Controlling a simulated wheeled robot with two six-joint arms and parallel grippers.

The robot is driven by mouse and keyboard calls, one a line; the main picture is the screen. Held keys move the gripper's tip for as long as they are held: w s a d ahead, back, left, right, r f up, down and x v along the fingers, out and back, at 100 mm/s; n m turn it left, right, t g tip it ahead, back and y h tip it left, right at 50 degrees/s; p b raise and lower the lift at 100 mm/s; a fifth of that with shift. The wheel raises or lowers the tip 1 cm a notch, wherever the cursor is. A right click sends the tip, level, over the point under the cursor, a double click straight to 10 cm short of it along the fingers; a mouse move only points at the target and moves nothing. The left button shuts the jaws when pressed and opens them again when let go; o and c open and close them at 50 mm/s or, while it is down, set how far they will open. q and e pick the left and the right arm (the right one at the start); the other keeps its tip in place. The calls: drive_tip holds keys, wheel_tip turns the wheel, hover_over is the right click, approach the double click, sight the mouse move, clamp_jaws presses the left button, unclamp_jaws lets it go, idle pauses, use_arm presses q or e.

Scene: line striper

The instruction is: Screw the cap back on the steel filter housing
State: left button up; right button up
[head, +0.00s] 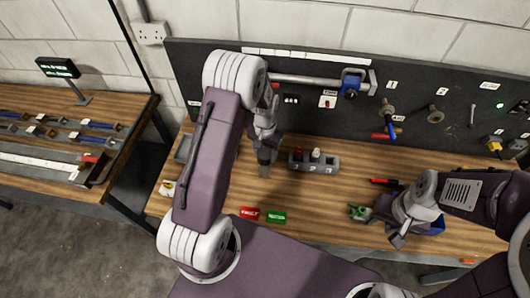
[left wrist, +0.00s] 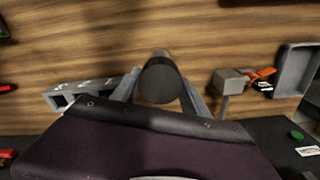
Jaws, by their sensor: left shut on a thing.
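My left gripper (head: 264,150) is low over the middle of the wooden bench, pointing down. In the left wrist view its two fingers are shut on a dark round cap (left wrist: 160,82). A grey cylinder, likely the steel filter housing (head: 264,169), shows directly below the dark part; it also shows just beyond the cap in the left wrist view (left wrist: 159,54). The two look in line, but I cannot tell whether they are threaded together. My right gripper (head: 389,224) is low over the bench at the right; its finger opening is unclear.
A grey holder (head: 315,164) with red and white pieces stands right of the left gripper. Red (head: 250,213) and green (head: 276,217) tags lie at the front edge. A green part (head: 358,211) is near the right gripper. A dark tool panel (head: 440,105) stands behind.

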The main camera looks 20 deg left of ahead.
use_arm(q)
drive_tip(key=shift+f, duration=0.15)
idle(0.3)
drive_tip(key=shift+f, duration=0.25)
drive_tip(key=shift+f+b, duration=0.35)
drive_tip(key=shift+b, duration=0.1)
idle(0.6)
drive_tip(key=o, duration=1.5)
drive_tip(key=shift+c, duration=0.4)
